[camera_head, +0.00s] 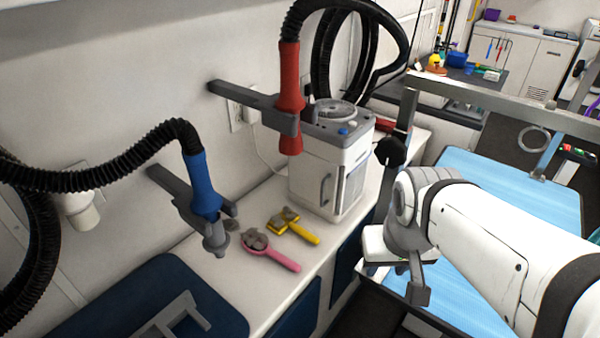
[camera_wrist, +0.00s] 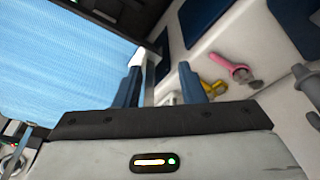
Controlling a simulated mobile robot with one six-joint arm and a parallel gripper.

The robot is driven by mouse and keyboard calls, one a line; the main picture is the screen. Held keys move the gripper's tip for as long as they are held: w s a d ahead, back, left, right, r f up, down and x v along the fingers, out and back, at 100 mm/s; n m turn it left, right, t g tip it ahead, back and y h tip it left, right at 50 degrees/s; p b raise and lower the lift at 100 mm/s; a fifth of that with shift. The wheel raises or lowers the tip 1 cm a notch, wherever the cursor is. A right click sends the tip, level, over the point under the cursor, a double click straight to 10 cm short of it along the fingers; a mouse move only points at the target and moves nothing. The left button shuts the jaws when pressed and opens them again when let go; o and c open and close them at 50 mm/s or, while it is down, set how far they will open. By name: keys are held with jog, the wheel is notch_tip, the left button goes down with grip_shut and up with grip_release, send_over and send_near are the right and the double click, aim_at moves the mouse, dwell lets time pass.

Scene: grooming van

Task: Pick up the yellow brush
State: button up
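The yellow brush (camera_head: 302,233) lies on the white counter beside a pink brush (camera_head: 282,260), its handle pointing to the lower right. Grey material covers part of its head. My gripper (camera_head: 416,284) is apart from it, to the right, over the edge of the blue grooming table in the head view. In the wrist view, my gripper (camera_wrist: 160,80) has its two blue-grey fingers spread with nothing held between them. The yellow brush (camera_wrist: 214,88) shows just right of the right finger there, partly hidden. The pink brush (camera_wrist: 228,66) lies above it.
A white machine (camera_head: 333,165) stands on the counter behind the brushes. A red dryer nozzle (camera_head: 289,90) and a blue one (camera_head: 204,185) hang from wall brackets nearby. The blue-topped grooming table (camera_head: 500,190) has a grey metal frame rising near my arm.

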jog(key=shift+w+d, duration=0.15)
jog(key=shift+d, duration=0.25)
jog(key=shift+o, duration=1.2)
jog(key=shift+w+a, duration=0.25)
jog(key=n+y+b, duration=0.3)
jog(key=n+b, duration=0.2)
jog(key=n, duration=0.5)
send_over(297, 226)
jog(key=s+d, duration=0.1)
notch_tip(297, 226, down, 19)
jog(key=shift+f, duration=0.2)
jog(key=shift+s+d+p+x, duration=0.1)
jog(key=shift+d+x, duration=0.05)
jog(key=shift+x, duration=0.85)
jog(key=shift+s+d+p+x, duration=0.1)
jog(key=shift+d+x, duration=0.05)
jog(key=shift+x, duration=0.85)
jog(key=shift+s+d+p+x, duration=0.1)
jog(key=shift+s+d+x, duration=0.05)
jog(key=shift+x, duration=0.9)
jog(key=shift+f, duration=0.2)
grip_shut()
